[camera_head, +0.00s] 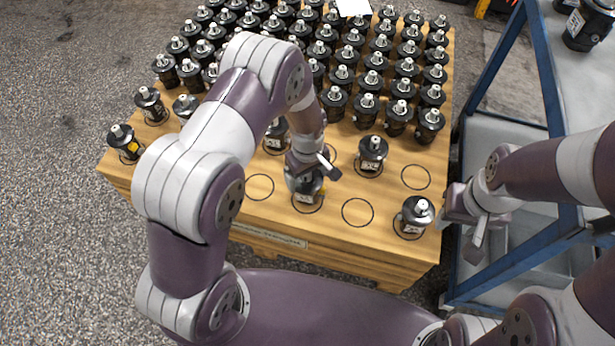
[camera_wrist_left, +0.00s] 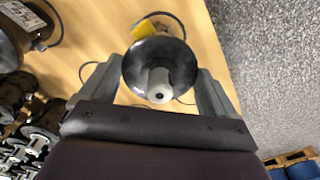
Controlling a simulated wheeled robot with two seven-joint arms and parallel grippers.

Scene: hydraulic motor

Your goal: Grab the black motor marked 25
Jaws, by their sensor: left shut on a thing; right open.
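My left gripper (camera_head: 308,180) points down at the front part of the wooden pallet top. It is shut on a black motor (camera_head: 308,194) with a pale shaft, which stands at a marked circle. The left wrist view shows this motor (camera_wrist_left: 160,72) between the two fingers (camera_wrist_left: 158,88), with a yellow patch at its far side. I cannot read a number 25 on it or tell whether it touches the wood. My right gripper (camera_head: 478,222) is open and empty beside the pallet's right edge, by the blue cart.
Many similar black motors (camera_head: 343,78) stand in close rows at the back of the wooden pallet (camera_head: 262,207). One motor (camera_head: 416,214) stands at the front right corner. Several marked circles in front are empty. A blue-framed cart (camera_head: 540,250) stands to the right.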

